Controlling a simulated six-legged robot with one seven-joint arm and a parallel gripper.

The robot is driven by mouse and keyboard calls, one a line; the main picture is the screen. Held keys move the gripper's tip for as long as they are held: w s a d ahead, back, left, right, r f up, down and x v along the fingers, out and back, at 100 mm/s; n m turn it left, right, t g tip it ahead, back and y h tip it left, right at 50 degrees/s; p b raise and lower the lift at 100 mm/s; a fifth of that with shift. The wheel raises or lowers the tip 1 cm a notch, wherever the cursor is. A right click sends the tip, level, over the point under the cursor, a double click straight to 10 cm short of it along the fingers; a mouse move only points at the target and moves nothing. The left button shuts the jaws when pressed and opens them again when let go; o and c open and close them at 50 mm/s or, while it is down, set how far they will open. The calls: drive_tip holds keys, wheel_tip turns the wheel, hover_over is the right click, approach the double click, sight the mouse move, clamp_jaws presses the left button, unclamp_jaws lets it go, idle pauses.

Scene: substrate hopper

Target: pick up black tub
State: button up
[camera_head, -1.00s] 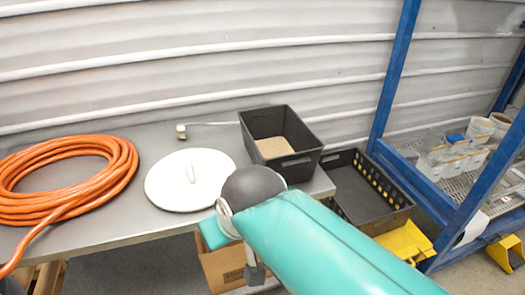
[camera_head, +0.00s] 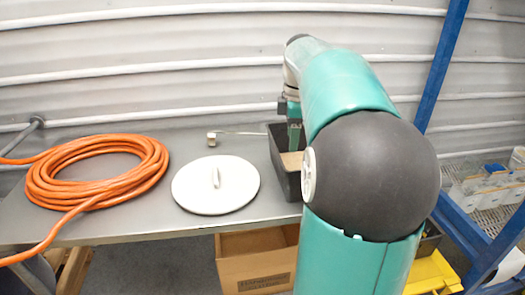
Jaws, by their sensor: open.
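The black tub (camera_head: 287,184) stands on the grey bench near its right end. Its left wall, part of its front and some tan material inside show; my arm hides the rest. My gripper (camera_head: 293,138) points down at the tub, with its lower end appearing over or inside the tub's opening. It is open. The fingertips are small and partly covered by my arm, so I cannot tell whether they touch the tub wall.
A white round lid (camera_head: 215,190) lies left of the tub. A coiled orange hose (camera_head: 95,175) lies farther left. A cardboard box (camera_head: 255,268) is below the bench. A corrugated wall (camera_head: 150,60) stands behind, and a blue rack (camera_head: 440,70) to the right.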

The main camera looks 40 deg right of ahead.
drive_tip(key=s+d+f+n+y, duration=0.15)
drive_tip(key=s+d, duration=0.25)
drive_tip(key=d, duration=0.7)
drive_tip(key=shift+n, duration=0.25)
drive_tip(key=f, duration=0.3)
drive_tip(key=a+f, duration=0.1)
drive_tip(key=f, duration=0.2)
drive_tip(key=shift+w+a+f, duration=0.15)
drive_tip(key=shift+f, duration=0.25)
drive_tip(key=shift+w+a+f, duration=0.1)
drive_tip(key=shift+a+f, duration=0.05)
drive_tip(key=shift+f, duration=0.9)
drive_tip(key=shift+w+a+f, duration=0.1)
drive_tip(key=shift+a+f, duration=0.05)
drive_tip(key=shift+f, duration=0.9)
drive_tip(key=shift+w+a+f, duration=0.1)
drive_tip(key=shift+a+f, duration=0.05)
drive_tip(key=shift+f, duration=0.9)
drive_tip(key=shift+c, duration=0.4)
drive_tip(key=shift+r, duration=0.1)
clamp_jaws()
